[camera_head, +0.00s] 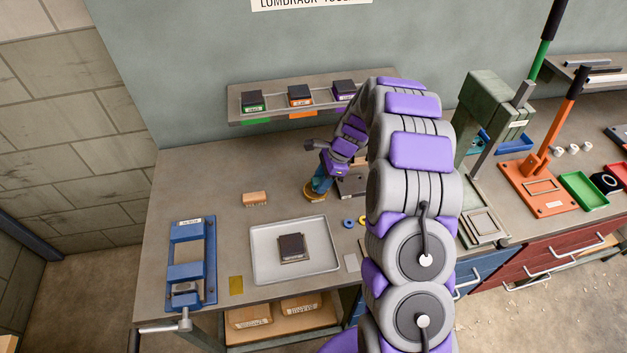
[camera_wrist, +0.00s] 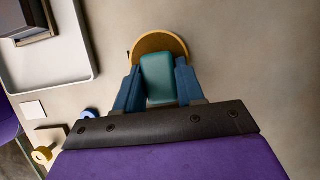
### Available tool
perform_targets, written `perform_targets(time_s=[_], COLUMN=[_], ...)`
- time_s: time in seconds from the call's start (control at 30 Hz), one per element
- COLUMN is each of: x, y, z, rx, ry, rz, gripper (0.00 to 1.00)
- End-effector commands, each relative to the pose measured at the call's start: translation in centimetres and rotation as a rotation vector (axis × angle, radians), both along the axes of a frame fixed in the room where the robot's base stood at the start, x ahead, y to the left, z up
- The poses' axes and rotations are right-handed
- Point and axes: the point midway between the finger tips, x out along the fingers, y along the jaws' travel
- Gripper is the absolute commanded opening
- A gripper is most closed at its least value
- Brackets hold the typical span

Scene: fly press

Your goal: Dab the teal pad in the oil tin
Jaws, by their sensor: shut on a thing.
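The teal pad (camera_wrist: 158,82) is between the two blue fingers of my gripper (camera_wrist: 159,68) in the wrist view. The gripper is shut on it. The round amber oil tin (camera_wrist: 158,40) lies beyond the pad's far end, and the pad and fingers cover part of it. In the head view my gripper (camera_head: 320,181) points down at the oil tin (camera_head: 315,195) on the bench. The pad's lower end is over or in the tin; I cannot tell whether it touches the oil.
A grey tray (camera_head: 262,269) with a dark block (camera_head: 291,247) is left of the tin. A wooden brush (camera_head: 255,198) and blue vise (camera_head: 190,262) are further left. A shelf (camera_head: 240,118) is behind. A green press (camera_head: 485,110) stands right of my arm.

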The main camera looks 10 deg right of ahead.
Motion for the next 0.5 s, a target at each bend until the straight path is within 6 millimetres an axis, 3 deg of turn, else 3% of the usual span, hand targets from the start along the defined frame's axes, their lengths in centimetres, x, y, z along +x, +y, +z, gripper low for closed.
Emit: perform_targets(time_s=[0.3, 0.5], x=[-0.1, 0.0], y=[2.0, 1.2], z=[-0.1, -0.1], rx=[-0.019, -0.011], ry=[0.003, 0.002], rz=[0.004, 0.002], gripper=[0.14, 0.14])
